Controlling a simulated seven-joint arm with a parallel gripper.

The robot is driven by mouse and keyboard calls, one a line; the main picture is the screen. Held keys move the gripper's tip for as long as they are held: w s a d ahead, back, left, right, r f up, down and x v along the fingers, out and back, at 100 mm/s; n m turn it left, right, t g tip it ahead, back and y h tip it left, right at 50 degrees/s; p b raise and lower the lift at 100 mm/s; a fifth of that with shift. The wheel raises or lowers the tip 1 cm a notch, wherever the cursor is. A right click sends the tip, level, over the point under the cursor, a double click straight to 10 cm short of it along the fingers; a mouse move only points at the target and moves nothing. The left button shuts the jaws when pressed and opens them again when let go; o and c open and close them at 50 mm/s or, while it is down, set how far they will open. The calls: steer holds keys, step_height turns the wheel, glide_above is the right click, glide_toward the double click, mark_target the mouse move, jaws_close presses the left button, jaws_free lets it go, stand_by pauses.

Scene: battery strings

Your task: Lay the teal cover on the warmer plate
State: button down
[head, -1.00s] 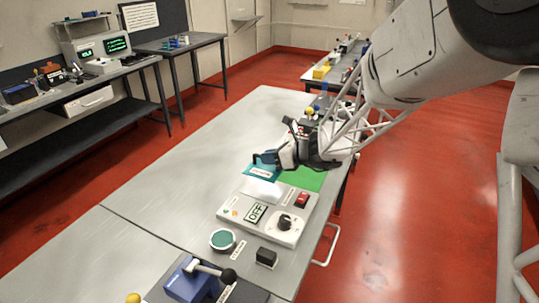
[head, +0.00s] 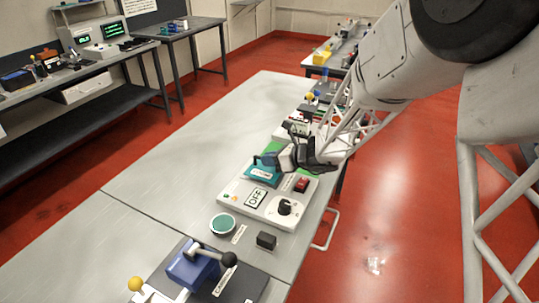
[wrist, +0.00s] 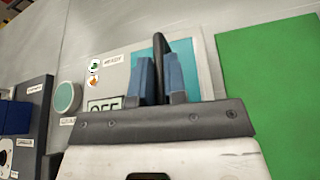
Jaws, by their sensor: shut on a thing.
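The teal cover (head: 258,178) is over the back part of the white warmer unit (head: 247,205), where the warmer plate is largely hidden under it. I cannot tell whether the cover touches the plate. In the wrist view, the teal cover (wrist: 204,68) shows behind and beside the fingers, with a dark upright handle (wrist: 160,48). My gripper (head: 268,160) is shut on this handle. Its two blue fingers (wrist: 160,78) stand on either side of the handle in the wrist view.
The warmer has an OFF sign (head: 256,198), a black knob (head: 285,207) and a red switch (head: 302,184). A green mat (wrist: 268,95) lies beside it. A round teal-topped piece (head: 222,223), a black block (head: 266,240) and a blue lever device (head: 193,270) stand nearer. The table's left side (head: 170,165) is clear.

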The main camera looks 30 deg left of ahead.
steer(key=shift+f, duration=0.4)
steer(key=shift+f, duration=0.2)
stand_by(0.6)
steer(key=c, duration=1.1)
jaws_free()
steer(key=shift+d, duration=0.15)
steer(key=shift+v, duration=3.75)
steer(key=shift+r, duration=0.1)
